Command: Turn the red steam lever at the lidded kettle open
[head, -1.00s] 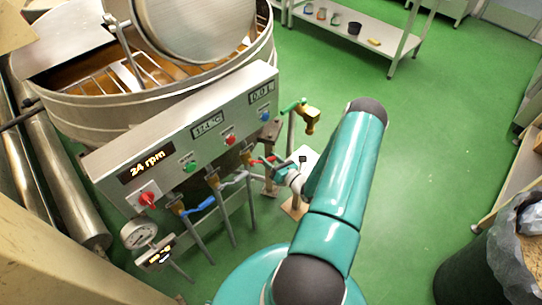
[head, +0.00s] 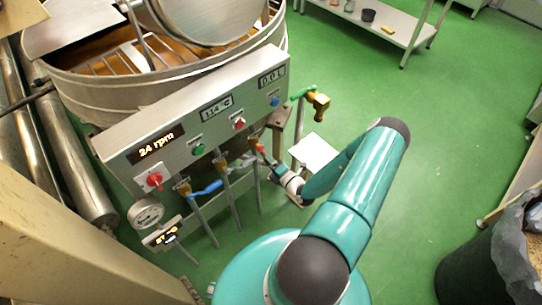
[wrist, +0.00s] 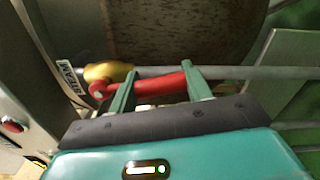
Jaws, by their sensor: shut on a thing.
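The red steam lever (head: 261,149) sits on a brass valve (head: 254,141) on the rightmost of the pipes below the control panel. In the wrist view the red lever (wrist: 160,86) runs from its brass valve (wrist: 108,72) to the right, at a small angle to the grey pipe. A "STEAM" label (wrist: 72,80) is left of it. My gripper (wrist: 158,84) has its two teal fingers on the lever, shut on it. In the head view my gripper (head: 270,163) is small and partly hidden. The kettle (head: 105,95) stands behind the panel, its round lid (head: 200,15) tilted up.
The control panel (head: 190,115) carries displays and coloured buttons. A blue-handled valve (head: 205,190) and a grey-handled one (head: 240,163) are left of the red lever. A green-handled brass tap (head: 319,102) is at its right.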

